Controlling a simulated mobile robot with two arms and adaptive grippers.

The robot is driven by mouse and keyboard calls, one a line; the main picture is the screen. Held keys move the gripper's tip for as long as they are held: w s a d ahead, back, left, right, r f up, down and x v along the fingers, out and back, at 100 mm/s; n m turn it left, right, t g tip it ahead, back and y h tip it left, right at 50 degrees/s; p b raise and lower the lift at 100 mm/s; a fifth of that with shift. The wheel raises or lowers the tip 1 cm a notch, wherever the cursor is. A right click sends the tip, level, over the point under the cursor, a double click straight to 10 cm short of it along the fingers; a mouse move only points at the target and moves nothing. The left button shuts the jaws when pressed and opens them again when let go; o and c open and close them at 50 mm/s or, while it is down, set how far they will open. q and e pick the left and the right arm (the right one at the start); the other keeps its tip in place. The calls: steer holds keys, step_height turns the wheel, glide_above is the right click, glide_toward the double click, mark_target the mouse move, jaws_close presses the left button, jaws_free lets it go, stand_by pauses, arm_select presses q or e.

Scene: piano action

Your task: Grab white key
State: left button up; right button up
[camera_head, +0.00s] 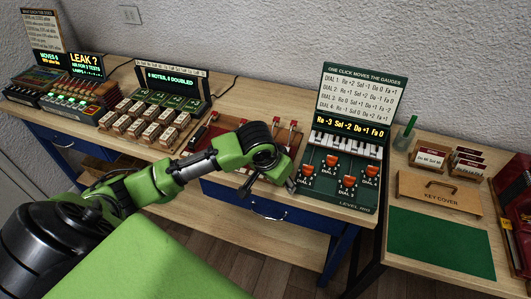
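A row of small white and black piano keys (347,145) runs across the green console, below its yellow text display. No separate loose white key can be made out. My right gripper is not in view.
The green console (333,194) with orange knobs stands right of my gripper. A wooden key cover (440,191) and a green mat (440,243) lie further right. Small wooden blocks (140,122) and lit panels stand left. Red-handled tools (291,125) stand behind the arm.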

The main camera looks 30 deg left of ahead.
arm_select(q)
steer(key=w+a+r+n+y, duration=0.2)
steer(key=w+a+r+n, duration=0.2)
steer(key=a+r, duration=0.7)
steer(key=p+x, duration=0.1)
steer(key=x, duration=0.7)
steer(key=shift+f, duration=0.3)
steer(key=x, duration=0.1)
steer(key=p+x, duration=0.1)
steer(key=x, duration=0.1)
steer(key=p+x, duration=0.1)
steer(key=shift+d+f, duration=0.35)
steer(key=shift+w+f, duration=0.15)
steer(key=shift+f, duration=0.1)
steer(key=shift+f, duration=0.25)
